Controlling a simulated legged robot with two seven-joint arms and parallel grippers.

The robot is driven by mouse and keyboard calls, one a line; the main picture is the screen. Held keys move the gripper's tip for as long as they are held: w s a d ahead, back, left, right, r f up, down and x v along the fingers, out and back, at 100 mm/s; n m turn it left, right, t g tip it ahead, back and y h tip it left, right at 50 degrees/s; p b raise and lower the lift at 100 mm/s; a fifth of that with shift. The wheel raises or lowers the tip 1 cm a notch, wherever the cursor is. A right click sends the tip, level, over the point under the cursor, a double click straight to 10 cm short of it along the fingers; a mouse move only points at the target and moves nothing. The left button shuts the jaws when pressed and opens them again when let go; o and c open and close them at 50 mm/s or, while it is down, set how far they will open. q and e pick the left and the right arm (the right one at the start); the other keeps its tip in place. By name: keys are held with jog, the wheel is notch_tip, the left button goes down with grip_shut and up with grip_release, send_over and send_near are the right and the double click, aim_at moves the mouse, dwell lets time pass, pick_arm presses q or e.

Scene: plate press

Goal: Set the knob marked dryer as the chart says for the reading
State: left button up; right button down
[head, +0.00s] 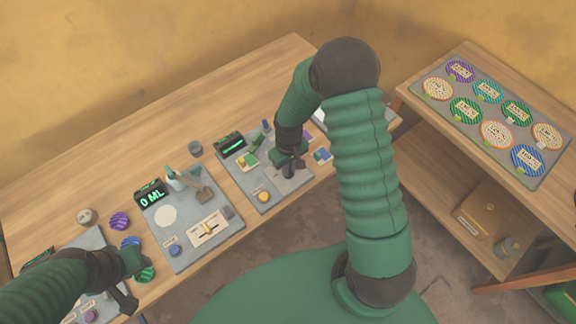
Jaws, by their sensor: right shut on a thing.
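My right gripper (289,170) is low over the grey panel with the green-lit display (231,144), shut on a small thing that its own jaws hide. I cannot read a dryer label or tell which knob this is. A yellow-orange round button (264,197) sits on the same panel, just in front of the gripper. No chart is readable from here.
A side shelf at right holds a grey tray (424,98) of several labelled discs. The table's back is clear.

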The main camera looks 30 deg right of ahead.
jog(key=shift+s+n, duration=0.2)
jog(key=shift+n, duration=0.1)
jog(key=c, duration=1.5)
grip_release()
jog(key=shift+o, duration=0.2)
jog(key=shift+w+r, duration=0.1)
jog(key=shift+r, duration=0.15)
notch_tip(320, 180, up, 16)
jog(key=shift+r, duration=0.2)
